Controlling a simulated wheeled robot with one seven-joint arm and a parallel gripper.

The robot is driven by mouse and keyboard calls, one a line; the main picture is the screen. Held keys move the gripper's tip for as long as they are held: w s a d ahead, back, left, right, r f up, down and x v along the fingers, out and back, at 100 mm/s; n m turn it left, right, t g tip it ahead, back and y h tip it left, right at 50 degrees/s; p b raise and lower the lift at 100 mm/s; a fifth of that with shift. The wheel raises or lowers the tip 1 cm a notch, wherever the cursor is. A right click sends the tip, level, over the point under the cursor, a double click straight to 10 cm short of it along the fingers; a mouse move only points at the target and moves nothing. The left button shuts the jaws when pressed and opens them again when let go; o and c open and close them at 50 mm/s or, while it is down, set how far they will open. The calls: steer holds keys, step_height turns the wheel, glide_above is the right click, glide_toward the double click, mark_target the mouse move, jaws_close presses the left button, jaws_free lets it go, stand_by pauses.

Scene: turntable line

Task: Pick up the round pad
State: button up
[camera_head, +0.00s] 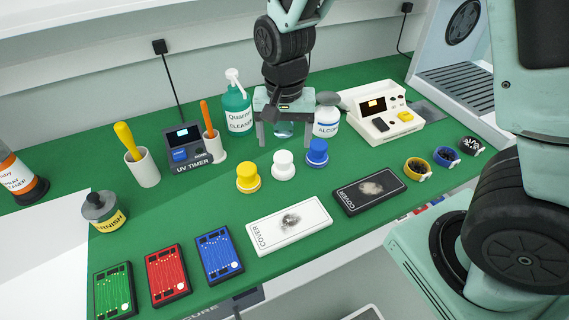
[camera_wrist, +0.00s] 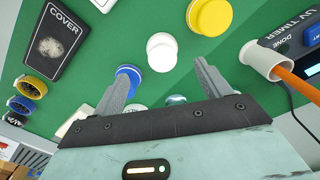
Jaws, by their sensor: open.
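My gripper (camera_head: 284,136) is open over the back of the green mat, its fingers pointing down; its fingertips also show in the wrist view (camera_wrist: 163,68). A small round teal-and-white thing (camera_head: 284,128) shows between the fingers, partly hidden; it also appears in the wrist view (camera_wrist: 176,99). I cannot tell whether it is the round pad. In front of my gripper stand three round, stepped pieces: yellow (camera_head: 249,179), white (camera_head: 284,165) and blue (camera_head: 317,153). In the wrist view the white one (camera_wrist: 161,51) lies just beyond the fingertips. Nothing is visibly gripped.
A cleaner bottle (camera_head: 237,110) stands left of my gripper, an alcohol bottle (camera_head: 327,118) right. The UV timer (camera_head: 186,150) and a cup with an orange handle (camera_head: 214,146) stand farther left. White (camera_head: 290,224) and black (camera_head: 368,191) covers lie in front.

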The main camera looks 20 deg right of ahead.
mark_target(283, 156)
step_height(283, 156, down, 8)
steer(key=shift+w+f+p, duration=0.15)
steer(key=shift+f+p, duration=0.05)
steer(key=shift+p, duration=0.1)
steer(key=shift+c, duration=0.4)
steer(key=c, duration=1.1)
step_height(283, 156, up, 10)
steer(key=shift+r, duration=0.1)
steer(key=o, duration=0.5)
steer(key=c, duration=0.3)
